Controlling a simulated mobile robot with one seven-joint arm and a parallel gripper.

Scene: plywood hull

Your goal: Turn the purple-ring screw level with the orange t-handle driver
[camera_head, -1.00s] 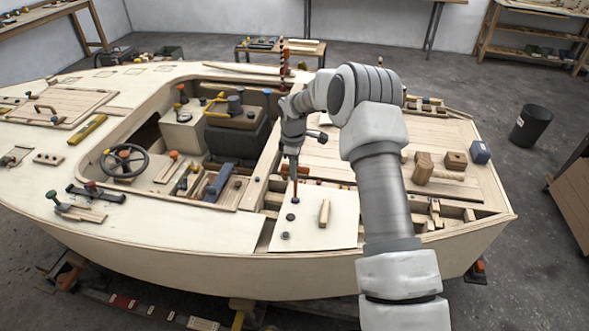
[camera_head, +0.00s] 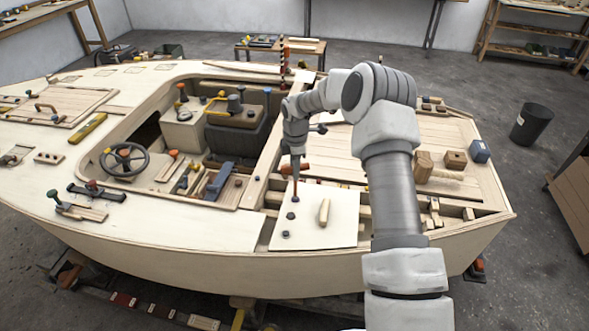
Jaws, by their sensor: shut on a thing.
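My gripper (camera_head: 295,163) points straight down over the pale panel (camera_head: 338,232) on the boat's deck. It is shut on the orange driver (camera_head: 295,178), whose slim shaft runs down toward the panel. The driver's handle is mostly hidden in the jaws. The driver's tip is at or just above a dark screw (camera_head: 295,199) near the panel's upper left edge; contact cannot be told. Two more dark screws stand in a line nearer the front, a middle one (camera_head: 290,216) and a front one (camera_head: 285,234). The ring colours are too small to make out.
A small wooden piece (camera_head: 324,212) lies on the panel, right of the screws. Open framing and a red-orange tool (camera_head: 286,170) lie behind the panel. Wooden blocks (camera_head: 424,166) stand on the deck to the right. A steering wheel (camera_head: 124,160) is at the left.

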